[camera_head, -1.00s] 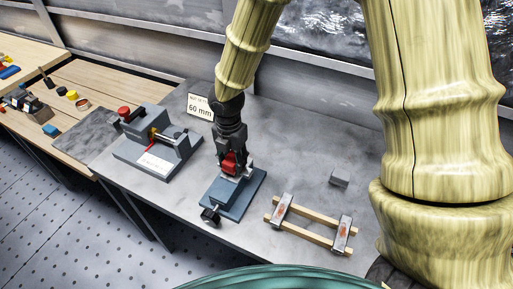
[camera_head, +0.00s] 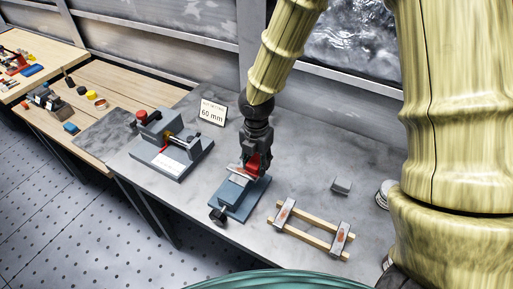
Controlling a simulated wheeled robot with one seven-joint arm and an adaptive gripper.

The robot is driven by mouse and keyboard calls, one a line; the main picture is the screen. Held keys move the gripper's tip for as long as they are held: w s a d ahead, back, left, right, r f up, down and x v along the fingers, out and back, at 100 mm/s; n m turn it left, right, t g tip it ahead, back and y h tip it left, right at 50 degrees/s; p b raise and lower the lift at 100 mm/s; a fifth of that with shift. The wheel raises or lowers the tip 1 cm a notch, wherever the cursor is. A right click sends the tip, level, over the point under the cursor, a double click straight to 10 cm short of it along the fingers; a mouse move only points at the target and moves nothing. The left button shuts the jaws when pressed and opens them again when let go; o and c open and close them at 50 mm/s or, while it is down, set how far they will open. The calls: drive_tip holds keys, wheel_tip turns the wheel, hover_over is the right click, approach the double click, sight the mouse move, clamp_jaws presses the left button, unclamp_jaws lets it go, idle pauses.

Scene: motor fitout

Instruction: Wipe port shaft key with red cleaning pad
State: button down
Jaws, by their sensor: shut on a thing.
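My gripper (camera_head: 251,174) points down over the far end of the blue vise-like fixture (camera_head: 225,203) on the grey bench. It is shut on a red pad (camera_head: 254,162). A pale metal piece (camera_head: 236,180) shows at the top of the fixture, just left of the pad. I cannot tell whether the pad touches it. Two metal pieces with reddish-brown marks, a left one (camera_head: 284,213) and a right one (camera_head: 341,239), lie across two wooden rails to the right of the fixture. I cannot tell which piece is the port shaft key.
A grey fixture with a red knob (camera_head: 141,115) stands left of the gripper, below a "60 mm" sign (camera_head: 212,112). A small grey block (camera_head: 342,187) lies behind the rails. Wooden benches with tools are at far left. Bare bench top (camera_head: 310,165) lies right of the gripper.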

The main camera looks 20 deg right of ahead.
sight(256, 159)
drive_tip(key=shift+r+p, duration=1.55)
drive_tip(key=shift+r, duration=0.4)
